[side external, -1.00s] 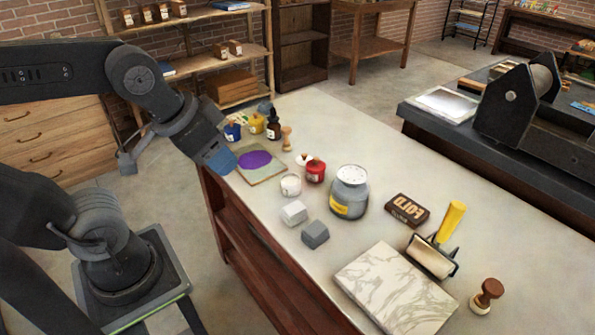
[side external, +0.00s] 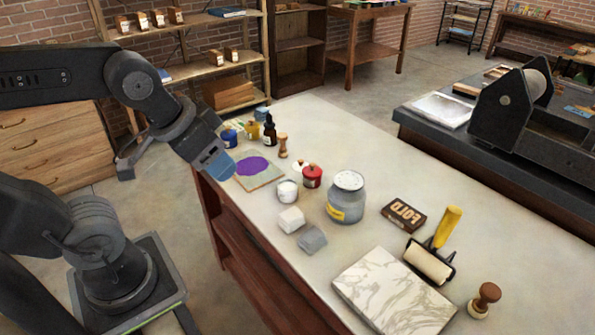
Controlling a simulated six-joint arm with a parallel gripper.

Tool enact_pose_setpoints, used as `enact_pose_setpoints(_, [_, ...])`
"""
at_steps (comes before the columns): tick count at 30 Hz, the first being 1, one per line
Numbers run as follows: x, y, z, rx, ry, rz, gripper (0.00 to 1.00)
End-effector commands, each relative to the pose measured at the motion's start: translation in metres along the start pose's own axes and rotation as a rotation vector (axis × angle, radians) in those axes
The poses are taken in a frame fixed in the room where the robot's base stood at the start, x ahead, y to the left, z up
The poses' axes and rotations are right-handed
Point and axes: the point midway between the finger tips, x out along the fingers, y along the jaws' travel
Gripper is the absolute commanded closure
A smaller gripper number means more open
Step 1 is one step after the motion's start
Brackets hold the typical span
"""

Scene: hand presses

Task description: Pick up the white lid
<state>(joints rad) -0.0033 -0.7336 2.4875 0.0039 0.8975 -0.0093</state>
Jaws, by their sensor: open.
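A large grey jar (side external: 346,207) with a yellow label stands mid-table, topped by a white lid (side external: 349,180) that looks dotted. A small white jar (side external: 287,191) to its left also has a white top. A small white piece (side external: 298,166) lies beside a red pot (side external: 312,176); I cannot tell whether it is a lid. My gripper (side external: 219,165), with blue fingertips, is open and empty at the table's left edge, beside a tile with a purple patch (side external: 252,166). It is left of all these white tops and apart from them.
A white block (side external: 291,219) and a grey block (side external: 312,240) sit in front of the jars. Bottles and a blue pot (side external: 229,137) stand behind the tile. A FOLD box (side external: 403,214), yellow-handled roller (side external: 430,262), marble slab (side external: 392,293) and wooden stamp (side external: 484,299) are to the right.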

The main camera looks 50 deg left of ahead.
Motion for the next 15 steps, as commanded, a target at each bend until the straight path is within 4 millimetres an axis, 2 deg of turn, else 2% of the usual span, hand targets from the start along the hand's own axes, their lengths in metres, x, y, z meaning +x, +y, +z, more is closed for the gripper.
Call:
enact_pose_setpoints(4, [0.009, -0.009, -0.031, -0.064, -0.019, -0.032, 0.50])
enact_pose_setpoints(8, [0.028, -0.026, -0.075, -0.161, -0.040, -0.079, 0.50])
enact_pose_setpoints(11, [0.050, -0.042, -0.109, -0.238, -0.053, -0.117, 0.50])
enact_pose_setpoints(15, [0.089, -0.069, -0.150, -0.344, -0.065, -0.168, 0.50])
